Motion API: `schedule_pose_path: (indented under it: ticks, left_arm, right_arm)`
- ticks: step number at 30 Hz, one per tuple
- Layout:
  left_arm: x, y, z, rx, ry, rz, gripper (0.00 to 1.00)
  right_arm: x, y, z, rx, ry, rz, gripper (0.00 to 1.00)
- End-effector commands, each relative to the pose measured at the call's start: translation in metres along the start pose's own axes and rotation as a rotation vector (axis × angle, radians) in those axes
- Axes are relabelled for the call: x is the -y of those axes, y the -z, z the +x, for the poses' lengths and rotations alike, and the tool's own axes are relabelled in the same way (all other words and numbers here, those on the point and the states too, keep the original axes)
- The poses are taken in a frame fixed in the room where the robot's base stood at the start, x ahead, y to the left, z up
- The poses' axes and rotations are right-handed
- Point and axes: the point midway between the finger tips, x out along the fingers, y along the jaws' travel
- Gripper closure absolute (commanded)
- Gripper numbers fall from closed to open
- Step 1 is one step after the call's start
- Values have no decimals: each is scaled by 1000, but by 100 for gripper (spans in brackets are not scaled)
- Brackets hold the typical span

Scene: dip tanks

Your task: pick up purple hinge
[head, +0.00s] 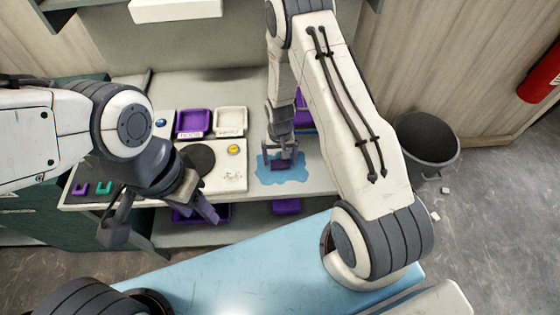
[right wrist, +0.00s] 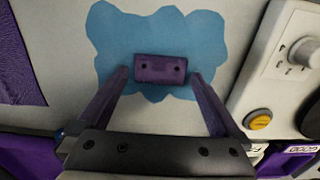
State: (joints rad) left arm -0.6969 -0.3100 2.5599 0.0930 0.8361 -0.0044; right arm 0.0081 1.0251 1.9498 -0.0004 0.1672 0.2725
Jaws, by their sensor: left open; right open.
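The purple hinge (right wrist: 160,68) is a small block with two dark holes, lying on a blue puddle-shaped patch (right wrist: 160,30) in the right wrist view. It also shows small and dark in the head view (head: 283,164), partly hidden by my right gripper (head: 279,153). In the right wrist view my right gripper (right wrist: 158,77) is open, its fingertips on either side of the hinge with a gap to each side. My left gripper (head: 160,224) is open and empty in front of the bench, far to the left of the hinge.
A control panel with a yellow button (head: 233,149) and a black disc (head: 199,160) stands left of the patch. Behind are a purple tray (head: 194,123) and a white tray (head: 230,121). Purple and teal U-shaped pieces (head: 104,188) lie at the left. A bin (head: 427,146) stands right.

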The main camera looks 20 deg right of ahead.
Motion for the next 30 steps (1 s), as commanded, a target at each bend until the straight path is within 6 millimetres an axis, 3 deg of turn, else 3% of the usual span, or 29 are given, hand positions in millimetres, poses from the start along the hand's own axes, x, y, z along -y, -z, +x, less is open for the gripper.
schedule_pose_path:
  ticks: [8, 9, 15, 24, 30]
  left_arm:
    - [0, 0, -1, 0, 0, 0, 50]
    - [0, 0, -1, 0, 0, 0, 50]
    - [0, 0, -1, 0, 0, 0, 50]
    - [0, 0, 0, 0, 0, 0, 50]
    - [0, 0, 7, 0, 0, -1, 50]
  right_arm:
    - [0, 0, 4, -1, 0, 0, 0]
    - [0, 0, 4, -1, 0, 0, 4]
    - [0, 0, 4, -1, 0, 0, 80]
    - [0, 0, 3, -1, 0, 0, 80]
    - [0, 1, -9, -4, 1, 0, 80]
